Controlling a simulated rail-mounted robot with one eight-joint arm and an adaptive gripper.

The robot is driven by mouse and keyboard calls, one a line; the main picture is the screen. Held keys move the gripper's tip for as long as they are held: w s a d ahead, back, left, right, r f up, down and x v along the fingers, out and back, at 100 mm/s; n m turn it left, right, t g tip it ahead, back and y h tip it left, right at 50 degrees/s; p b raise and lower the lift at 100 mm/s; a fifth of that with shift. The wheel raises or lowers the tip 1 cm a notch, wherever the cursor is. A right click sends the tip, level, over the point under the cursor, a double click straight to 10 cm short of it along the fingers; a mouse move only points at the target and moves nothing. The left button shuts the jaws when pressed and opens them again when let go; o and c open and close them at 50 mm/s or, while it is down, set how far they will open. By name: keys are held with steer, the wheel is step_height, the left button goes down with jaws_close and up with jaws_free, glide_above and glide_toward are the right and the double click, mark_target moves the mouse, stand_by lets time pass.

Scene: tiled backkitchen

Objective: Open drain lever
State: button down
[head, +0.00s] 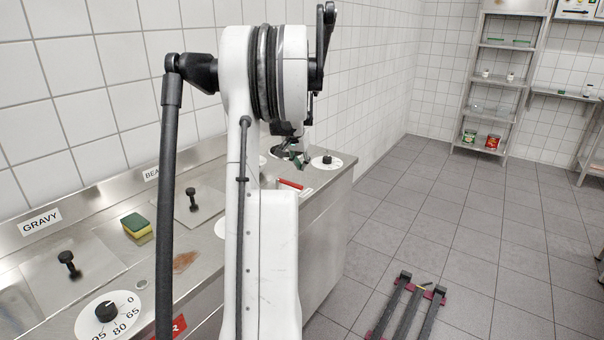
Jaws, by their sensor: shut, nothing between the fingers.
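My gripper (299,162) is small and partly hidden behind my own white arm in the head view. It is shut and empty, above the far right end of the steel counter (325,181). A slim red handle-like piece (290,184) lies on or just above the counter below my gripper, with a pale part beside it. It may be the drain lever, but I cannot tell for sure. My gripper appears apart from it. My arm hides much of the counter around it.
Dials (107,311) and (327,161) sit on the counter, with black-knobbed lids (192,208) and a green-yellow sponge (136,226). A tiled wall (130,60) runs behind. The floor (440,225) is mostly open, with a dark rack-like object (407,306) on it. Shelves (492,92) stand far right.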

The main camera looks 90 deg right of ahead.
steer(key=v, duration=0.6)
steer(key=shift+w+d, duration=0.15)
steer(key=shift+w, duration=0.1)
steer(key=shift+w+r, duration=0.1)
